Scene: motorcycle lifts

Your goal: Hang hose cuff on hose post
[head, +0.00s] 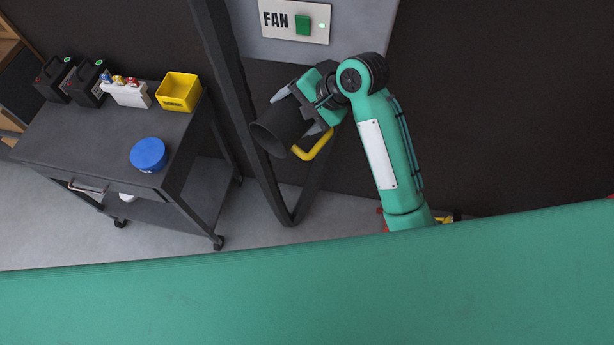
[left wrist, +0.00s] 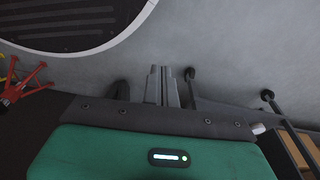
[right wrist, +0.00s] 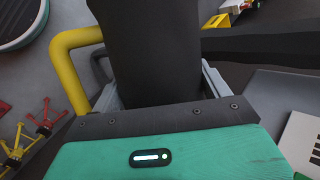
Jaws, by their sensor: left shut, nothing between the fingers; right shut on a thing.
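My right gripper (head: 315,105) is shut on a dark, wide, tube-shaped cuff (head: 279,130), tilted with its round open end toward the lower left. The cuff (right wrist: 153,50) also rises from between the fingers in the right wrist view. A yellow bent bar (head: 315,147) is close beside the cuff and also shows in the right wrist view (right wrist: 65,55). I cannot tell whether it is joined to the cuff or is the hose post. My left gripper (left wrist: 164,86) is shut and empty, pointing toward the grey floor; it is outside the head view.
A long dark band (head: 235,90) runs down the wall and bends sharply near the floor. A grey panel holds a FAN switch (head: 303,25). A dark cart (head: 95,140) at left carries a yellow bin (head: 178,92) and a blue round tub (head: 148,155). A green surface (head: 300,290) fills the foreground.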

